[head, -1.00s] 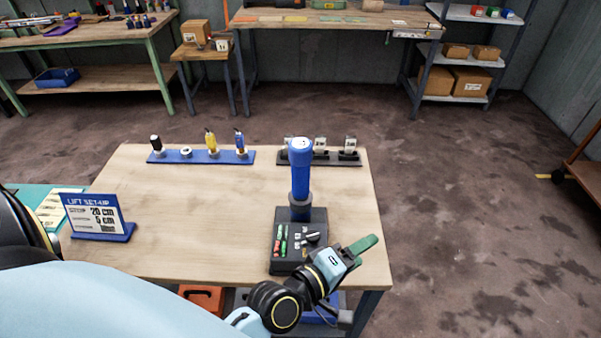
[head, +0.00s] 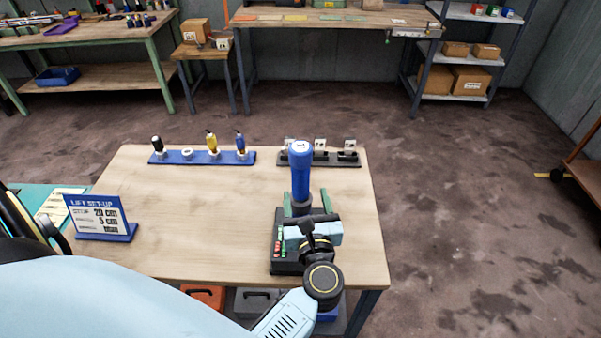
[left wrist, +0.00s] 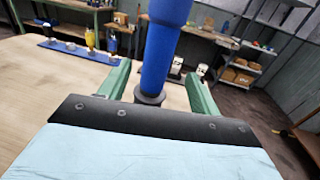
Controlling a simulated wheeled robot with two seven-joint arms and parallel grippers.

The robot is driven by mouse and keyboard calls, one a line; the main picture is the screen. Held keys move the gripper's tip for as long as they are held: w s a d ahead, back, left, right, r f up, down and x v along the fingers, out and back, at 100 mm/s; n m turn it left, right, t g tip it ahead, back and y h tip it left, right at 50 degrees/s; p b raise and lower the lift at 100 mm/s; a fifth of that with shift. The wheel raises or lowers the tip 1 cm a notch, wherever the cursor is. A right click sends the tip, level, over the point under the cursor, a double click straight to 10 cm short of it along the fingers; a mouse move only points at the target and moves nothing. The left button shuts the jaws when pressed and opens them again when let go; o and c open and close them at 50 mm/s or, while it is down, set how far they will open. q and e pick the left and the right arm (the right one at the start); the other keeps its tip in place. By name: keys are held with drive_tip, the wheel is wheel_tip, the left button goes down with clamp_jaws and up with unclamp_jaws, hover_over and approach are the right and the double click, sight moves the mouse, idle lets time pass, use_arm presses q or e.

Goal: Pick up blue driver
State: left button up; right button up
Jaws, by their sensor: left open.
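A large blue driver (head: 301,170) stands upright with its dark collar low on a black base (head: 278,255). In the left wrist view its blue handle (left wrist: 160,45) rises between my fingers and runs out of the top of the picture. My left gripper (head: 307,202) is open, with one green finger on each side of the driver's lower part. In the left wrist view the fingers (left wrist: 158,78) stand apart from the handle, with gaps on both sides. Part of the base is hidden behind my gripper. My right gripper is not in view.
A blue rack (head: 202,158) with several small tools, one blue and one yellow, stands at the table's back. A dark rack (head: 345,161) is behind the driver. A sign (head: 98,215) stands at left. The wooden table (head: 190,215) is clear in its middle.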

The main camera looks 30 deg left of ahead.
sight(303, 185)
use_arm(q)
drive_tip(key=x, duration=0.3)
drive_tip(key=shift+w+a, duration=0.1)
drive_tip(key=p+x, duration=0.2)
drive_tip(key=x, duration=0.3)
drive_tip(key=shift+w+a+f, duration=0.1)
drive_tip(key=shift+a+f, duration=0.05)
drive_tip(key=shift+a, duration=0.1)
drive_tip(key=c, duration=1.1)
drive_tip(key=shift+c, duration=0.5)
